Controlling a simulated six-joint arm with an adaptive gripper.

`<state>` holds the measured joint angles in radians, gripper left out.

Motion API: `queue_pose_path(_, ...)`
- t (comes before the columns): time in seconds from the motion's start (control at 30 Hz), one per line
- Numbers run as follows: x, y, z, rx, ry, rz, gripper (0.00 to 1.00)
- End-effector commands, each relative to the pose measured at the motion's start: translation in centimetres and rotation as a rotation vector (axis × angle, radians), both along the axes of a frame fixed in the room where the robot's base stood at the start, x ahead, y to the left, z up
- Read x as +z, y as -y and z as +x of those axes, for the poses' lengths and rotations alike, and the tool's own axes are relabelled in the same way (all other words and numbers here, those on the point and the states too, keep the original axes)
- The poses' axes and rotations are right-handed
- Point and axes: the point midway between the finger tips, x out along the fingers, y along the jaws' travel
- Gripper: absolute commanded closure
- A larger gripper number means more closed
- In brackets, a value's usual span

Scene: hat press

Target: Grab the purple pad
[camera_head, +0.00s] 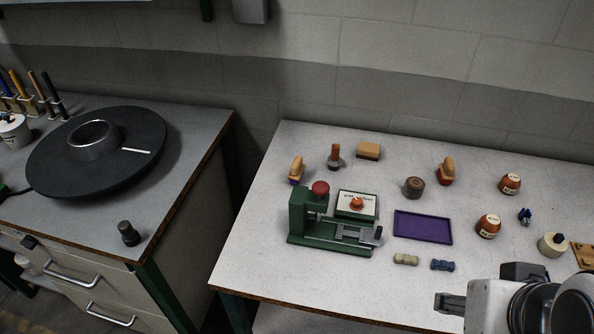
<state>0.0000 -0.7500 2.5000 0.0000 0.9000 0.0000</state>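The purple pad (423,227) is a flat, dark purple rectangle with a thin raised rim. It lies on the light speckled table, right of the green press (330,238). Nothing covers it. My arm enters at the bottom right corner. A dark end that looks like my gripper (450,303) shows at the table's front edge, below and slightly right of the pad and clearly apart from it. The fingers are not clear enough to tell whether they are open or shut.
Two small blocks, beige (405,259) and blue (442,265), lie just in front of the pad. An orange-brown jar (488,226) stands right of it, a round brown item (413,187) behind. A second bench with a black disc (60,165) is at left.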

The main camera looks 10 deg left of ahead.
Motion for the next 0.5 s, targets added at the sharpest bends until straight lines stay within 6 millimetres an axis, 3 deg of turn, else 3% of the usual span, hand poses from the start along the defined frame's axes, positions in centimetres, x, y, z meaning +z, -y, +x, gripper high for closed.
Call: queue_pose_path(0.5,0.29,0.10,0.88,-0.010,-0.006,-0.007,0.65)
